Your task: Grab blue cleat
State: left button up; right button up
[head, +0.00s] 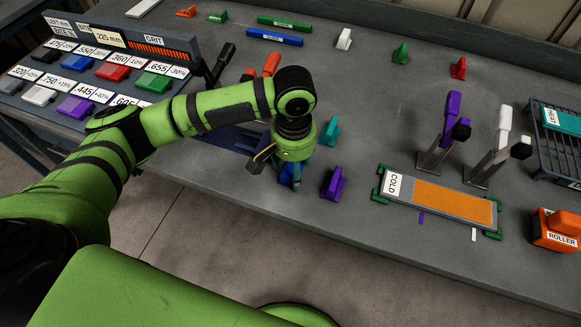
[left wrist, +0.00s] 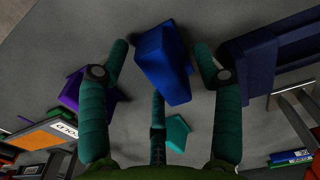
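The blue cleat (left wrist: 163,62) stands on the grey bench in the left wrist view. In the head view the blue cleat (head: 286,175) is near the bench's front edge, mostly hidden behind my gripper. My left gripper (left wrist: 162,48) is open, its teal fingers apart on either side of the cleat, with gaps showing between fingers and cleat. In the head view my left gripper (head: 290,178) points down over the cleat. My right gripper is not in view.
A purple cleat (head: 334,184) and a teal cleat (head: 330,131) stand close to the right of my gripper. A dark blue block (left wrist: 265,60) is beside it in the wrist view. The COLD plate (head: 435,197) lies further right, with upright levers behind.

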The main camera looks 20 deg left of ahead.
pick_arm(q)
jog(key=c, duration=1.1)
jog(key=shift+r, duration=0.45)
jog(key=shift+c, duration=0.2)
jog(key=r, duration=0.2)
jog(key=d+r, duration=0.1)
jog(key=shift+s+r+b, duration=0.1)
jog(key=shift+r+b, duration=0.25)
jog(key=s+d+r, duration=0.3)
jog(key=d+r, duration=0.3)
jog(key=d, duration=0.4)
jog(key=shift+r, duration=0.2)
jog(key=shift+d, duration=0.1)
